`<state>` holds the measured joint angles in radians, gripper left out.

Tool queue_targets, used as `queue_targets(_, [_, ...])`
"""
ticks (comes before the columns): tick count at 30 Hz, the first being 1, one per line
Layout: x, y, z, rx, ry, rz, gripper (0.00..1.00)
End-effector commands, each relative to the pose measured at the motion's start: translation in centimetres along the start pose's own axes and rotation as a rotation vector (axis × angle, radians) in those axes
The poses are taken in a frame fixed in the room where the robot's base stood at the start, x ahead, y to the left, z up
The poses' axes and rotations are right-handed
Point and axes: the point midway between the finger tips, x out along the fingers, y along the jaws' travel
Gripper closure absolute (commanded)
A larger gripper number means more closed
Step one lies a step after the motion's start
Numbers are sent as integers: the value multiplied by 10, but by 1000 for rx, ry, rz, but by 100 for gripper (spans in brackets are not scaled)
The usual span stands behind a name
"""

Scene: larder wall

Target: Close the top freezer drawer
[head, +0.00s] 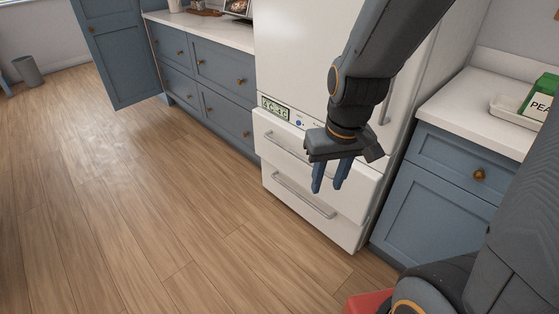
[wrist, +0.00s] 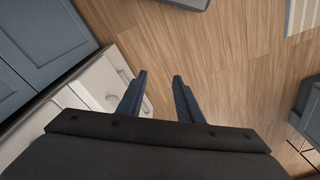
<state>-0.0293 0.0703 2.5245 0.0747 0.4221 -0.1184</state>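The white fridge-freezer (head: 300,50) stands in the middle of the head view, with two drawers at its base. I cannot tell for sure how far this drawer stands out. The lower drawer (head: 335,232) has its own bar handle (head: 300,195). My gripper (head: 329,189) points down in front of the drawers, its blue fingers apart and empty. The wrist view shows the open fingers (wrist: 160,76), with white drawer fronts (wrist: 97,85) to their left.
Blue cabinets with brass knobs (head: 210,85) stand left of the fridge. A blue cabinet (head: 440,195) under a white counter (head: 462,110) is close on the right. A green package (head: 541,97) lies in a tray there. The wooden floor (head: 130,200) is clear on the left.

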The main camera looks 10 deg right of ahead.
Motion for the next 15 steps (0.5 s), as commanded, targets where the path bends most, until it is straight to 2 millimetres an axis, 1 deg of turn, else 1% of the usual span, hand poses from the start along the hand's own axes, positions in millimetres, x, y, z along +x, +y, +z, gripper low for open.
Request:
queue_targets(1, [28, -5, -24, -40, 47, -6, 67])
queue_targets(2, [41, -8, -40, -70, 86, -7, 67])
queue_targets(3, [59, -12, -63, -111, 142, -4, 67])
queue_targets(5, [86, -18, -98, -176, 228, 13, 67])
queue_targets(6, [103, -21, -121, -218, 285, 32, 67])
queue_targets(8, [127, -24, -154, -279, 365, 72, 67])
queue_targets(9, [142, -24, -175, -316, 416, 109, 67])
queue_targets(11, [165, -24, -204, -372, 485, 172, 67])
queue_targets(12, [179, -23, -221, -409, 527, 222, 67])
queue_targets(15, [214, -17, -260, -497, 613, 368, 67])
